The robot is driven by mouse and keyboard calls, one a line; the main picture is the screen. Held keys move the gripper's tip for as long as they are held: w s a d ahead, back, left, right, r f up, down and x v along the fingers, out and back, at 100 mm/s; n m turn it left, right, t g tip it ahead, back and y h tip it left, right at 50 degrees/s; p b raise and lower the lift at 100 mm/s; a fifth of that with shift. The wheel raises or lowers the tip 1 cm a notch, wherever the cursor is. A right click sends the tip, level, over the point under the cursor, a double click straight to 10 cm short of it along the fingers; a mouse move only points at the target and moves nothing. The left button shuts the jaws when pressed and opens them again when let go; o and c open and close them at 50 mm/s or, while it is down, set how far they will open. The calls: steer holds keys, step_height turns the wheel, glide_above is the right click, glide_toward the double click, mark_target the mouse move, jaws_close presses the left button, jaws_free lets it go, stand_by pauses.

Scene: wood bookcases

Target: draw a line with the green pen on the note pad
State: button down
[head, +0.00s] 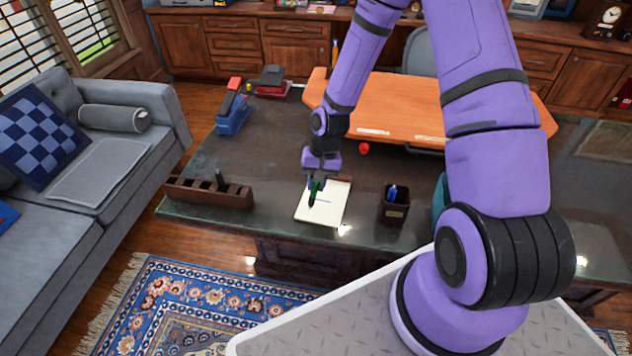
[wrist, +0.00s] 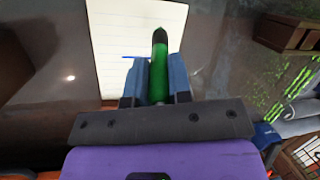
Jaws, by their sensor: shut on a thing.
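The note pad (head: 334,213) is a white ruled pad lying on the dark desk near its front edge. The green pen (head: 313,192) is held with its dark end toward the pad. My gripper (head: 315,182) is shut on the pen just above the pad. In the wrist view, the pen (wrist: 160,68) sits between the two blue fingers of my gripper (wrist: 160,85), over the right part of the pad (wrist: 115,30). A short thin blue line shows on the pad beside the pen. I cannot tell whether the pen tip touches the paper.
A dark wooden rack (head: 208,195) with one dark item in a slot stands left of the pad. A black pen cup (head: 395,208) with a blue pen stands to the right.

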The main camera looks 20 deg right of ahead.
steer(key=shift+f, duration=0.3)
stand_by(0.5)
steer(key=shift+s+d, duration=0.15)
steer(key=shift+d, duration=0.05)
steer(key=shift+s+d, duration=0.35)
steer(key=shift+d, duration=0.05)
steer(key=shift+s+d, duration=0.1)
steer(key=shift+s+d, duration=0.3)
steer(key=shift+d, duration=0.1)
steer(key=shift+s+d, duration=0.15)
steer(key=shift+s+d, duration=0.35)
steer(key=shift+s+d, duration=0.1)
steer(key=shift+d, duration=0.05)
steer(key=shift+s+d, duration=0.35)
steer(key=shift+d, duration=0.05)
stand_by(0.3)
